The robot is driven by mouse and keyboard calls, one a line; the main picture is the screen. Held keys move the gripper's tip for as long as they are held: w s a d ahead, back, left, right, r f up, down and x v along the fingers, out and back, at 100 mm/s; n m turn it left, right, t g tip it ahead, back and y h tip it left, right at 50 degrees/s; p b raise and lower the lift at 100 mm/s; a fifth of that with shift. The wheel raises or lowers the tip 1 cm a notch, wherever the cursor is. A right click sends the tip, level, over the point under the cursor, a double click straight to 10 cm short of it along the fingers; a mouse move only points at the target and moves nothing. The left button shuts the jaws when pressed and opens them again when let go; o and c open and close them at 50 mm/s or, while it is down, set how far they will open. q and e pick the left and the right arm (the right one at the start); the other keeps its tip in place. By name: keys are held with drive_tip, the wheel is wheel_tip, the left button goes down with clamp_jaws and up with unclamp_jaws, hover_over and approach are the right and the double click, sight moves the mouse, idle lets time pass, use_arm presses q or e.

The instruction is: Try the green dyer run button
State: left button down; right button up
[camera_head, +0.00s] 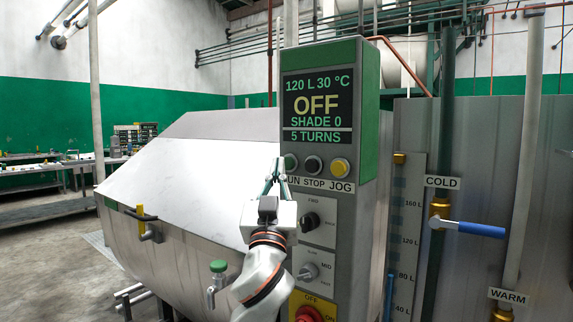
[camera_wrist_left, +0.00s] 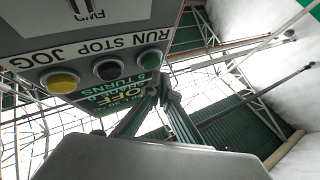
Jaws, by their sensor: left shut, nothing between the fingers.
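The green run button (camera_head: 291,161) is at the left of a row on the grey control panel (camera_head: 346,208), above the label "RUN STOP JOG", with its R partly covered. It also shows in the wrist view (camera_wrist_left: 151,62). The panel's display (camera_head: 317,105) reads "120 L 30 °C, OFF, SHADE 0, 5 TURNS". My left gripper (camera_head: 277,166) is shut and empty, its fingertips pointing up beside the green button at the panel's left edge. In the wrist view the fingertips (camera_wrist_left: 162,82) lie just below the button. I cannot tell whether they touch it. My right gripper is out of view.
The black stop button (camera_head: 314,165) and yellow jog button (camera_head: 341,168) are close to the right. Knobs (camera_head: 309,220) and a red switch on a yellow plate (camera_head: 309,313) are below. The steel drum dyer (camera_head: 190,190) stands left. A blue-handled cold valve (camera_head: 482,230) is at right.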

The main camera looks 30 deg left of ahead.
use_arm(q)
drive_tip(key=shift+s, duration=0.15)
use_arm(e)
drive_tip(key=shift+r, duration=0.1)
use_arm(q)
drive_tip(key=s+p, duration=0.1)
drive_tip(key=s, duration=0.3)
drive_tip(key=shift+s+a+p, duration=0.2)
drive_tip(key=shift+s+p, duration=0.2)
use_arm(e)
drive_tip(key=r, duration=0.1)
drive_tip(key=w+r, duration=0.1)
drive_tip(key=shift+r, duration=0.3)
